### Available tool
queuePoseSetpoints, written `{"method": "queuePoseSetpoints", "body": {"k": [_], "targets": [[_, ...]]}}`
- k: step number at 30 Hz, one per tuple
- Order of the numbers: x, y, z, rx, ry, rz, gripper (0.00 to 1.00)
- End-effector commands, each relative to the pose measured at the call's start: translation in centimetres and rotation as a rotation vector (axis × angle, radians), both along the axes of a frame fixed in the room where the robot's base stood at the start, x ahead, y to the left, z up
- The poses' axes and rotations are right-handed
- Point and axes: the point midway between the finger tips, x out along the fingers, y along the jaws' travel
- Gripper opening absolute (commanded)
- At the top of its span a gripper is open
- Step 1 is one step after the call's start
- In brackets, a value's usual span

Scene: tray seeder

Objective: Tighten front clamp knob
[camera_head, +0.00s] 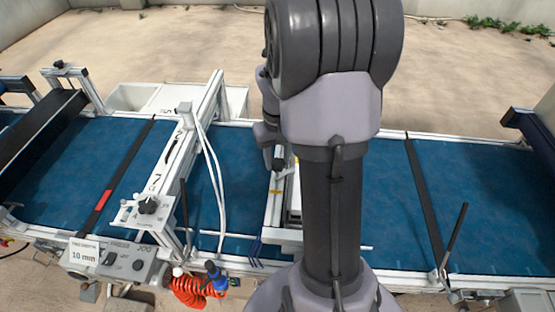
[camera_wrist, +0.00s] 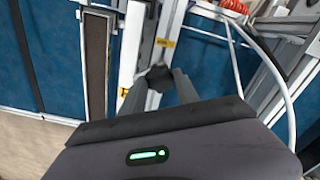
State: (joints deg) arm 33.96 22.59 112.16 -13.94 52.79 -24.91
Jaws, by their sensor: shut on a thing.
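A black lobed clamp knob (camera_wrist: 157,74) sits on a pale metal profile in the wrist view. My gripper (camera_wrist: 158,84) has its two grey fingers on either side of this knob and is shut on it. Whether the knob is turned tight cannot be seen. Another black knob (camera_head: 147,205) is on a bracket at the front of the seeder frame, away from my gripper.
A blue belt (camera_head: 80,150) runs across the machine. White hoses (camera_head: 210,165) hang beside the upright frame, and an orange coiled hose (camera_head: 192,292) lies at the front. A control box (camera_head: 122,262) and a "10 mm" label (camera_head: 84,255) are at the front left. Dark bars cross the belt.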

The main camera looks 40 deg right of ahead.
Motion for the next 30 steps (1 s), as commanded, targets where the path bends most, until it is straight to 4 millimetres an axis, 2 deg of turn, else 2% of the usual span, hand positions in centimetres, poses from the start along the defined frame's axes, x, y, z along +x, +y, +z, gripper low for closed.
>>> {"method": "queuePoseSetpoints", "body": {"k": [18, 30], "targets": [[0.07, -0.05, -0.01, -0.001, -0.002, -0.522, 0.0], [0.08, -0.07, 0.07, -0.001, -0.004, -0.68, 0.0]]}}
